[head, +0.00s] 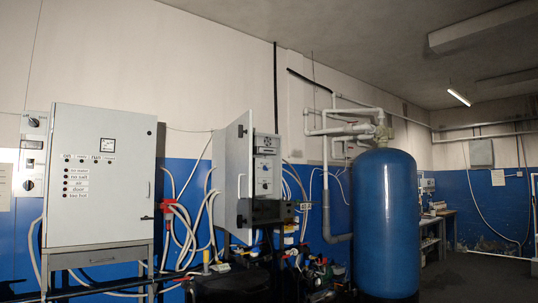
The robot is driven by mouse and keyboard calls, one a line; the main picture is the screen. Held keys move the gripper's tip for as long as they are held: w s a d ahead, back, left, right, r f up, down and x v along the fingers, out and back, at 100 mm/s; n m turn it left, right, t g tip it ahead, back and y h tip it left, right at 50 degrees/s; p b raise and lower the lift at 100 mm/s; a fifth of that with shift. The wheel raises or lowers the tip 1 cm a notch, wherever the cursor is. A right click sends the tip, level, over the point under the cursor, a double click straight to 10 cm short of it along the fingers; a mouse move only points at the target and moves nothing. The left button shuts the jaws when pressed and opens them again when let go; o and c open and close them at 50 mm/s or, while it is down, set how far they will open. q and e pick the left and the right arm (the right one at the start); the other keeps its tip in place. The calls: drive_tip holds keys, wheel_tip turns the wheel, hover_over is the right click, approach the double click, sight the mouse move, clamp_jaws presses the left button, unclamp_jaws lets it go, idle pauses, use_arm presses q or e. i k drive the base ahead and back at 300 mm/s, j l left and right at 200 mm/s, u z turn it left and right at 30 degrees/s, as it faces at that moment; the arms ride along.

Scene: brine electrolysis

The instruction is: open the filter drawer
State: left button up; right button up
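I cannot make out anything that is clearly the filter drawer. A grey stand (70,262) under the large grey cabinet (118,200) has a shallow drawer-like front with a small dark handle; I cannot tell if it is the filter drawer. It looks shut. Farther right, a smaller grey cabinet (233,160) has its door swung open, showing a control panel (264,168) and a dark box (262,211) below it. Neither of my grippers shows in the head view.
A tall blue tank (386,225) with white pipes (343,130) stands right of centre. White hoses (187,225) hang between the cabinets. Dark equipment (315,272) crowds the floor at centre. A bench (432,230) stands far right; open floor (470,275) lies before it.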

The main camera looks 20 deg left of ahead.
sight(263, 152)
drive_tip(key=i+u, duration=0.1)
drive_tip(key=u, duration=0.35)
drive_tip(key=i, duration=1)
drive_tip(key=i+j+z, duration=0.1)
drive_tip(key=i, duration=0.9)
drive_tip(key=i+l+z, duration=0.1)
drive_tip(key=i+z, duration=0.25)
drive_tip(key=i, duration=0.25)
drive_tip(key=i+z, duration=0.35)
drive_tip(key=i, duration=0.3)
drive_tip(key=i+j+z, duration=0.35)
drive_tip(key=i, duration=0.25)
drive_tip(key=i+u, duration=0.25)
drive_tip(key=i, duration=0.2)
drive_tip(key=i+u, duration=0.2)
drive_tip(key=i, duration=0.2)
drive_tip(key=i+l+u, duration=0.25)
drive_tip(key=i, duration=0.2)
drive_tip(key=i+l+u, duration=0.2)
drive_tip(key=i, duration=0.2)
drive_tip(key=i+j+u, duration=0.2)
drive_tip(key=i+u, duration=0.55)
drive_tip(key=u, duration=0.15)
drive_tip(key=i+u, duration=0.45)
drive_tip(key=i+l+u, duration=0.25)
drive_tip(key=u, duration=0.2)
